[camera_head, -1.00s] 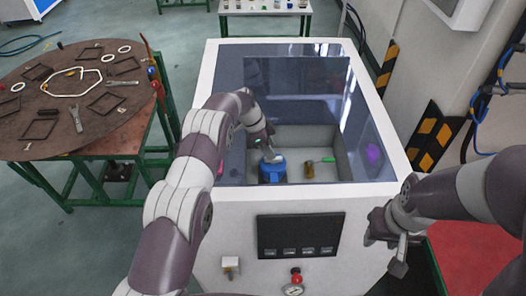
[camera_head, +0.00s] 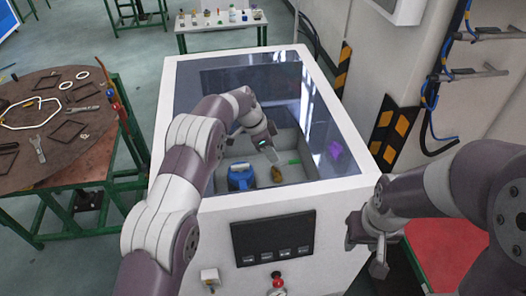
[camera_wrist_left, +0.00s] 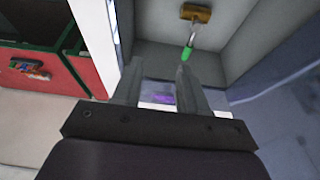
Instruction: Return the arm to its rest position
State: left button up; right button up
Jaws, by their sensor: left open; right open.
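My left arm (camera_head: 181,182) reaches over the white machine (camera_head: 188,222) into its open compartment. My left gripper (camera_head: 272,155) is above the compartment, up and to the right of a blue object (camera_head: 241,177), apart from it. In the left wrist view its two fingers (camera_wrist_left: 160,90) stand apart with nothing between them.
A round table (camera_head: 60,150) with tools stands left. A striped post (camera_head: 393,135) and wall pipes are at right. A purple item (camera_head: 335,150) shows at the machine's right side.

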pick_arm(q)
jog(key=shift+w+a, duration=0.1)
jog(key=shift+a, duration=0.2)
pick_arm(e)
jog(key=shift+w+a, duration=0.1)
jog(key=shift+a, duration=0.25)
